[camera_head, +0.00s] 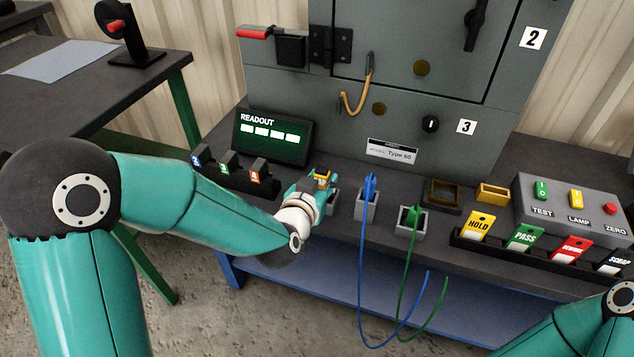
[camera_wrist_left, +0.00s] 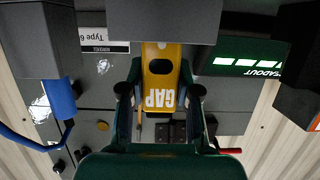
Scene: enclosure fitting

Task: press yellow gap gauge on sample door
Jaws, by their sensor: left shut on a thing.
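The yellow gap gauge (camera_wrist_left: 160,70), marked GAP, is between the fingers of my left gripper (camera_wrist_left: 160,95) in the left wrist view. In the head view the left gripper (camera_head: 318,183) is low over the bench, with a small yellow part of the gauge (camera_head: 322,175) showing. A grey holder (camera_head: 333,196) is right beside it, partly hidden by the gripper. The grey cabinet door (camera_head: 400,45) stands behind, apart from the gauge, with a dark handle and a brass disc; its top is cut off. My right gripper is out of view; only part of that arm shows at lower right.
A blue plug (camera_head: 369,187) and a green plug (camera_head: 413,214) stand in grey holders, their cables hanging over the bench's front edge. The readout (camera_head: 272,138) is behind on the left. Coloured tags (camera_head: 523,236) and a button box (camera_head: 575,212) fill the right.

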